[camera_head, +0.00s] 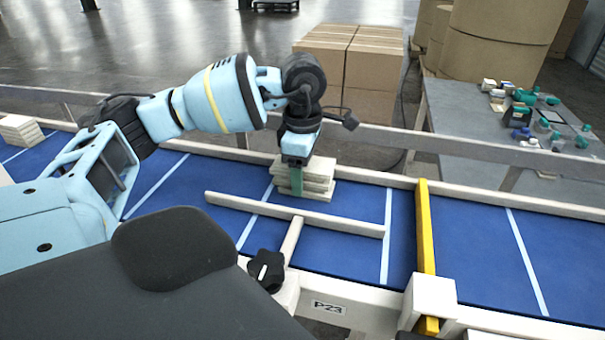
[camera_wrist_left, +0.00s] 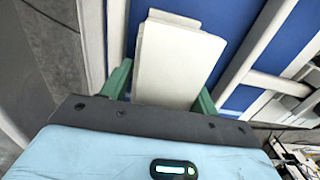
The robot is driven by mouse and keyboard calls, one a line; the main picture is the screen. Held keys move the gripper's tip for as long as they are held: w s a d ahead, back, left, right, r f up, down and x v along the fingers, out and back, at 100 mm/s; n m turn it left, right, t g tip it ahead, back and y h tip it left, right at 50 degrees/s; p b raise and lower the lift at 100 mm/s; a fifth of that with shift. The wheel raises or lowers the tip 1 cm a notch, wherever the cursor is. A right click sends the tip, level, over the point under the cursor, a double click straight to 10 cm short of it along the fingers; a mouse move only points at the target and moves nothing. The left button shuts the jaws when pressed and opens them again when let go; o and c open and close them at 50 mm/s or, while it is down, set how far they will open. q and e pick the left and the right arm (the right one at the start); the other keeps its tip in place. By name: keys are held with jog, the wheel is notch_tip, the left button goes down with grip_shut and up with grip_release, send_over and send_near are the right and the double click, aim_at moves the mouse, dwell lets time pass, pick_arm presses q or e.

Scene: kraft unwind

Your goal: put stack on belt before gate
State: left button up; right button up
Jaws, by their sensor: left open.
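A stack of flat cream pieces (camera_head: 318,177) lies on the blue belt (camera_head: 350,250) near its far rail, left of the yellow gate bar (camera_head: 425,225). My left gripper (camera_head: 296,182) is over the stack, pointing down, with a green finger in front of the stack's near side. In the left wrist view the stack (camera_wrist_left: 175,60) lies between the two spread green fingers of the open gripper (camera_wrist_left: 160,88). I cannot tell whether the fingers touch it. My right gripper is not in view.
A white T-shaped guide (camera_head: 295,215) stands over the belt in front of the stack. Another cream stack (camera_head: 18,130) is at the far left. Behind the rail are cardboard boxes (camera_head: 350,65) and a grey table (camera_head: 460,125) with small items. The belt right of the gate is clear.

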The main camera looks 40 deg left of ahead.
pick_arm(q)
notch_tip(320, 180, up, 12)
jog(key=shift+f+p, duration=0.2)
jog(key=shift+p, duration=0.25)
